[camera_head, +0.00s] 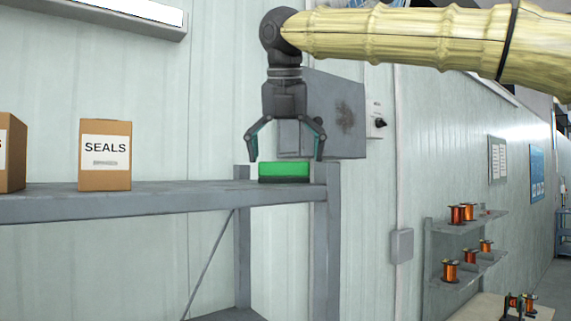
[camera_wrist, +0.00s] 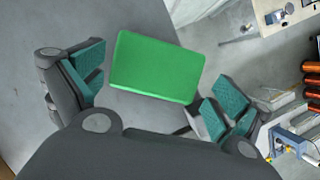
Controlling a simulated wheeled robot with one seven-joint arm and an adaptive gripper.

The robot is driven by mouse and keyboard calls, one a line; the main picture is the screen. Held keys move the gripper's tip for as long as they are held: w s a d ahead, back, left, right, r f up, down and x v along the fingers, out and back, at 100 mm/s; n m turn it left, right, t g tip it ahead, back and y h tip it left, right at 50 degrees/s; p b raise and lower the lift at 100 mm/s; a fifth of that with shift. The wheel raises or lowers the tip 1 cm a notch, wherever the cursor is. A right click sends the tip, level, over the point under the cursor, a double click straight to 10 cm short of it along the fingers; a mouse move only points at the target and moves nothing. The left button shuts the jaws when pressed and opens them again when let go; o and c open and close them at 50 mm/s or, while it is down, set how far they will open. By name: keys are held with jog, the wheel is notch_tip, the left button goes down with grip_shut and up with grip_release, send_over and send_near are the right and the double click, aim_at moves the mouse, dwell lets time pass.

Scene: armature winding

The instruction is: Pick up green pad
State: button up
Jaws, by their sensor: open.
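The green pad (camera_head: 284,169) lies on the right end of a grey metal shelf (camera_head: 150,204). It is a flat block with a green top and a darker lower part. My gripper (camera_head: 286,158) points straight down above the pad, with its fingers spread to either side of it. In the wrist view the pad (camera_wrist: 157,66) shows whole as a green rectangle, slightly turned. The gripper's teal-padded fingers (camera_wrist: 160,95) are apart, one to the left and one to the right of the pad, with nothing held between them.
A cardboard box labelled SEALS (camera_head: 105,155) stands on the shelf to the left, with another box (camera_head: 12,152) at the edge. A grey wall cabinet (camera_head: 335,112) is behind my gripper. Copper spools (camera_head: 468,212) sit on wall shelves at right. The shelf between box and pad is clear.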

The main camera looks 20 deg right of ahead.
aim_at(284, 167)
jog(key=shift+w+x, duration=0.15)
jog(key=shift+x, duration=0.6)
jog(key=shift+w+x, duration=0.2)
jog(key=shift+x, duration=0.55)
jog(key=shift+s+a+r, duration=0.1)
jog(key=shift+s+r, duration=0.2)
jog(key=shift+c, duration=0.6)
jog(key=c, duration=0.6)
jog(key=shift+w+r, duration=0.1)
jog(key=shift+w+r+b, duration=0.1)
jog(key=shift+r+b, duration=0.25)
jog(key=shift+r, duration=0.2)
jog(key=shift+b+v, duration=0.6)
jog(key=shift+v, duration=0.45)
jog(key=s+a+b, duration=0.1)
jog(key=s+b, duration=0.1)
jog(key=s, duration=0.2)
jog(key=s+a+r+b, duration=0.1)
jog(key=s+a+b, duration=0.1)
jog(key=s, duration=0.3)
jog(key=s+a+b, duration=0.2)
jog(key=s, duration=0.3)
jog(key=shift+s+a+r, duration=0.15)
jog(key=shift+a+r, duration=0.05)
jog(key=shift+r, duration=0.1)
